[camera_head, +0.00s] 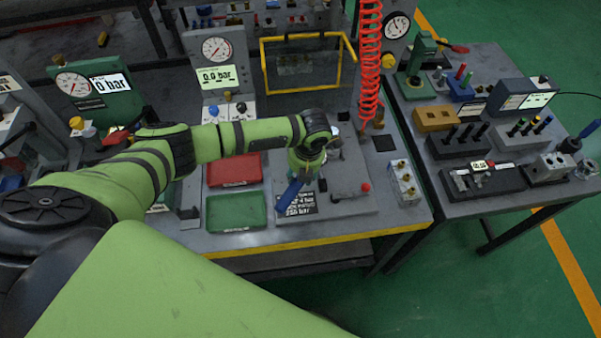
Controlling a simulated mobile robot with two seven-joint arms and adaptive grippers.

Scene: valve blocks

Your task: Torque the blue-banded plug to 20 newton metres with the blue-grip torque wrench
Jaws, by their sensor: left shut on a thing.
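My left gripper (308,176) is over the grey fixture on the middle bench, pointing down. It is mostly hidden behind its own wrist. A blue grip (290,195), which looks like that of the torque wrench, sticks out from under it toward the lower left, over a black label plate. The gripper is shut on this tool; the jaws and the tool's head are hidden. I cannot make out the blue-banded plug; whatever lies under the gripper is covered. My right gripper is not in view.
Red tray (235,170) and green tray (237,212) lie left of the fixture. A small valve block (404,183) stands at the bench's right edge. A red coiled hose (369,60) hangs behind. The right table (515,201) carries racks, gauges and tools.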

